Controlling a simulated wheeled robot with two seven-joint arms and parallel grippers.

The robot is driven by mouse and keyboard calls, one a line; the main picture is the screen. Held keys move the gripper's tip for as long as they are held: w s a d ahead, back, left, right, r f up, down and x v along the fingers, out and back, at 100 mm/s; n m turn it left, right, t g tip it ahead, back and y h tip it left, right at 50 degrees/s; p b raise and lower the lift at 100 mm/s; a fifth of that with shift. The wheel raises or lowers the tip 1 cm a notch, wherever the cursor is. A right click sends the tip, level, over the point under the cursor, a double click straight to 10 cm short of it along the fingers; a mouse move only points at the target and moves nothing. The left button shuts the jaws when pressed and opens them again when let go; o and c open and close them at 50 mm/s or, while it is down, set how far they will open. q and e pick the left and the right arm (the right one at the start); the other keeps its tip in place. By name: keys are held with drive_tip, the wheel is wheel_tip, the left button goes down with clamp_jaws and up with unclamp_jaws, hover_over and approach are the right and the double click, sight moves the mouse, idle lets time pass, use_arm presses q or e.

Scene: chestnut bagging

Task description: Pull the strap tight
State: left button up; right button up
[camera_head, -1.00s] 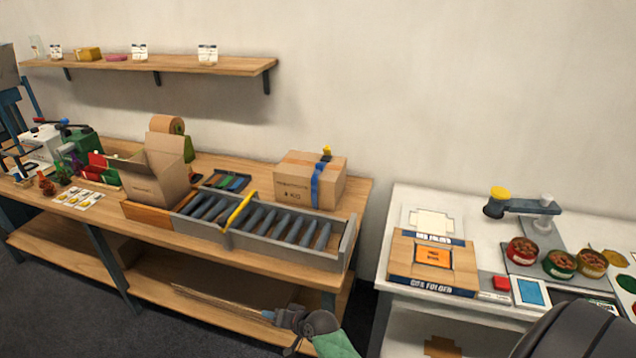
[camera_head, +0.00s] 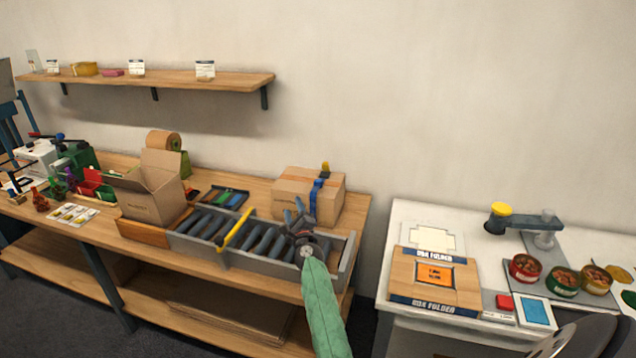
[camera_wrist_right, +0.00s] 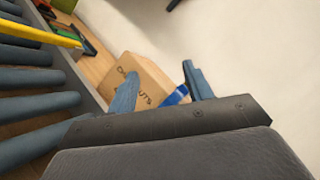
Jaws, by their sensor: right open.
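A closed cardboard box (camera_head: 290,191) sits at the right end of the wooden bench. A blue strap (camera_head: 317,192) runs over its top and down its front, and a small yellow-topped piece (camera_head: 325,168) stands by the top rear edge. My right gripper (camera_head: 296,209) is open and empty over the roller tray, in front of the box. In the right wrist view, the box (camera_wrist_right: 146,78) and a short length of the strap (camera_wrist_right: 176,96) show between the spread fingers (camera_wrist_right: 161,86). I cannot tell whether a fingertip touches the box. My left gripper is not in view.
The grey roller tray (camera_head: 350,262) with a yellow bar (camera_head: 235,229) lies before the box. An open carton (camera_head: 150,190) stands to the left. A white table (camera_head: 400,213) at right holds a box folder and tins. The wall space above the box is clear.

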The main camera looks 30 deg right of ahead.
sight(317, 182)
drive_tip(key=w+d+m+g+h, duration=0.2)
drive_tip(key=d+m, duration=0.1)
drive_tip(key=m, duration=0.3)
drive_tip(key=w+d+m+g+h, duration=0.2)
drive_tip(key=d+m+g+h, duration=0.1)
drive_tip(key=m, duration=0.3)
drive_tip(key=w+d+m+g+h, duration=0.3)
drive_tip(key=d+m, duration=0.2)
drive_tip(key=m, duration=0.1)
drive_tip(key=shift+d+f, duration=0.25)
drive_tip(key=shift+f, duration=0.1)
drive_tip(key=shift+w+d, duration=0.1)
drive_tip(key=shift+d, duration=0.05)
drive_tip(key=shift+w+d+r, duration=0.1)
drive_tip(key=shift+w+d, duration=0.1)
drive_tip(key=shift+d, duration=0.05)
drive_tip(key=p+x, duration=0.1)
drive_tip(key=x, duration=0.2)
drive_tip(key=shift+p+x, duration=0.3)
drive_tip(key=shift+x, duration=0.75)
drive_tip(key=shift+w+d, duration=0.4)
drive_tip(key=shift+d, duration=0.05)
drive_tip(key=shift+w+d, duration=0.1)
drive_tip(key=shift+d, duration=0.15)
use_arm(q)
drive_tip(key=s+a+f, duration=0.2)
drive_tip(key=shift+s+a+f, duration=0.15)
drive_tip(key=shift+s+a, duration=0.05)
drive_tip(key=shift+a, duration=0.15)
